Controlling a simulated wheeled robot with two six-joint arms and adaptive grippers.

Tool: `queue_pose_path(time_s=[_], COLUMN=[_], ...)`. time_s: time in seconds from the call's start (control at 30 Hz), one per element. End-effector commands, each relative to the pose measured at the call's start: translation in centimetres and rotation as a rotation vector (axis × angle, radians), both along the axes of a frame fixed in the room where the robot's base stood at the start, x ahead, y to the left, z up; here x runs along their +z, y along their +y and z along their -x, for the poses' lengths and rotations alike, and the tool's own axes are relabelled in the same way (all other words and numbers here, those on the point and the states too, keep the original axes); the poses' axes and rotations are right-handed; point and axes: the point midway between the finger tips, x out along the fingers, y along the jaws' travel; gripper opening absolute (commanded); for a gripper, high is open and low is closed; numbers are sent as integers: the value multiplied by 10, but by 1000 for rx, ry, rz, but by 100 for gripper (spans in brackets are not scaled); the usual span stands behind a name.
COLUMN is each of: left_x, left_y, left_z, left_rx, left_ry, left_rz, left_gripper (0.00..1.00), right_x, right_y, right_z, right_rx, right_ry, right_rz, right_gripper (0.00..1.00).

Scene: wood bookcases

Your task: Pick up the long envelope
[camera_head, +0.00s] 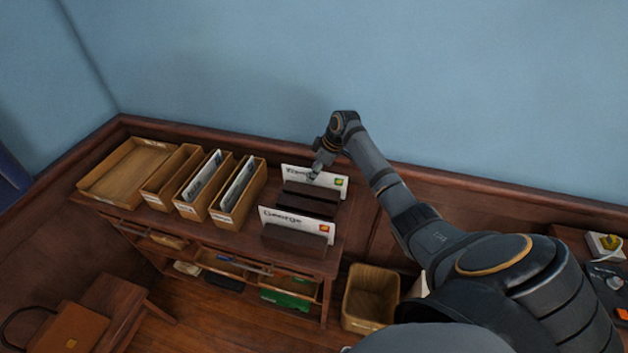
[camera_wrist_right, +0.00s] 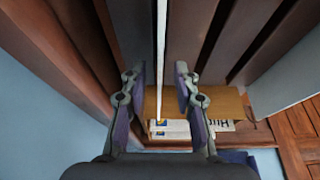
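Two white envelopes stand upright in a dark wooden rack (camera_head: 306,201) on the desk. The back envelope (camera_head: 333,181) has handwriting and a green stamp. The front envelope (camera_head: 296,222) reads like "George" and has an orange-red stamp. I cannot tell which is the long one. My right gripper (camera_head: 316,172) is at the top edge of the back envelope. In the right wrist view, my right gripper (camera_wrist_right: 163,88) is open, with its fingers on either side of a thin white envelope edge (camera_wrist_right: 161,40) and a gap on both sides. My left gripper is out of view.
Wooden file boxes (camera_head: 238,193) with papers and an empty shallow tray (camera_head: 125,172) stand left of the rack. A blue wall (camera_head: 230,70) rises behind the desk. A wooden bin (camera_head: 370,297) stands on the floor right of the desk.

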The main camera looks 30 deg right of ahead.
Motion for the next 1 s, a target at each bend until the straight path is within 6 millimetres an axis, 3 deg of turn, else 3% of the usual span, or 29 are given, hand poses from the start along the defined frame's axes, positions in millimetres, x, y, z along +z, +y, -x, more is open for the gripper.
queue_pose_path(time_s=[0.1, 0.2, 0.43, 0.8, 1.0], left_x=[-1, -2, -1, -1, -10], left_y=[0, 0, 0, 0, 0], left_z=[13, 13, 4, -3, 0], left_rx=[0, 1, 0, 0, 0], left_ry=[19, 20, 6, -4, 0], left_rz=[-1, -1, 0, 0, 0], left_gripper=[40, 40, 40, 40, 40], right_x=[-1, -1, -1, 1, 35], right_y=[0, 0, 0, 0, -1], right_z=[0, 0, 0, 0, -2], right_rx=[0, 0, 0, 1, 2], right_ry=[0, -1, -1, -1, -6], right_rz=[0, 1, 1, 1, 3], right_gripper=[30, 29, 0, 0, 0])
